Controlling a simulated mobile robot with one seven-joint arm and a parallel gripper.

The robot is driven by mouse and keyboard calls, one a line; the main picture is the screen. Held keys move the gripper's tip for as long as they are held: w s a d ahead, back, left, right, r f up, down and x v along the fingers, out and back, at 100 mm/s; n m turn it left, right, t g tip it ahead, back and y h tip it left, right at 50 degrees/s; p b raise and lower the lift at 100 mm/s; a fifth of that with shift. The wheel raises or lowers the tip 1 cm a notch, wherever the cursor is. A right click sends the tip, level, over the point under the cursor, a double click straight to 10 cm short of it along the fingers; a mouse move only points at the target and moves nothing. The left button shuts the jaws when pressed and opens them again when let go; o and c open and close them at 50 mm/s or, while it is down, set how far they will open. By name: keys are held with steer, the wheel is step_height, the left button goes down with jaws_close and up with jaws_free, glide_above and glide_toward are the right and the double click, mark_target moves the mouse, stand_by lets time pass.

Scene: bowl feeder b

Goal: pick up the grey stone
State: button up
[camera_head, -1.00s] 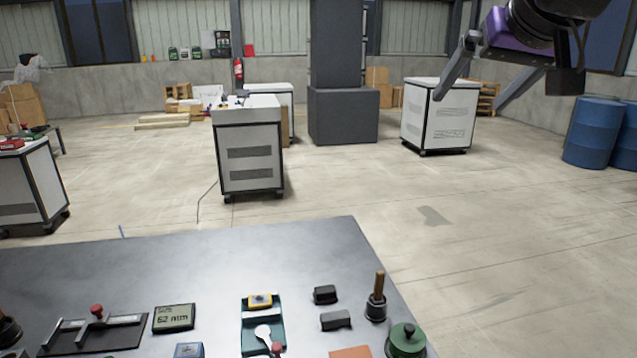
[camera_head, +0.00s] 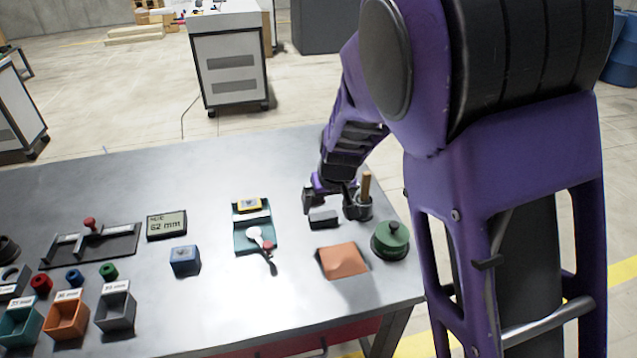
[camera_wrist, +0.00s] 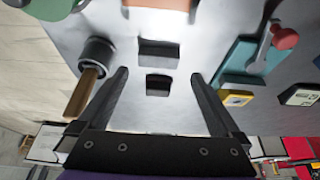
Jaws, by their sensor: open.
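Two small dark grey blocks are on the metal table; I cannot tell for certain which is the grey stone. The nearer block (camera_head: 323,219) shows in the head view and also in the wrist view (camera_wrist: 159,53). The farther, smaller block (camera_wrist: 158,85) shows in the wrist view, between my finger lines; my gripper hides it in the head view. My gripper (camera_head: 328,203) is open and empty, pointing down at the table's far right part. In the wrist view its two fingers (camera_wrist: 159,76) stand on either side of the farther block. Their height above it is unclear.
A dark pot with a wooden handle (camera_head: 366,187) stands close beside my right finger. A display (camera_head: 166,225) and blue block (camera_head: 185,260) are farther left.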

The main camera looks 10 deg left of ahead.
mark_target(324, 216)
steer(key=shift+x, duration=0.75)
steer(key=shift+b+x, duration=0.65)
steer(key=shift+x, duration=2.1)
steer(key=shift+w, duration=0.1)
steer(key=c, duration=1.2)
step_height(324, 216, up, 10)
steer(key=p, duration=0.2)
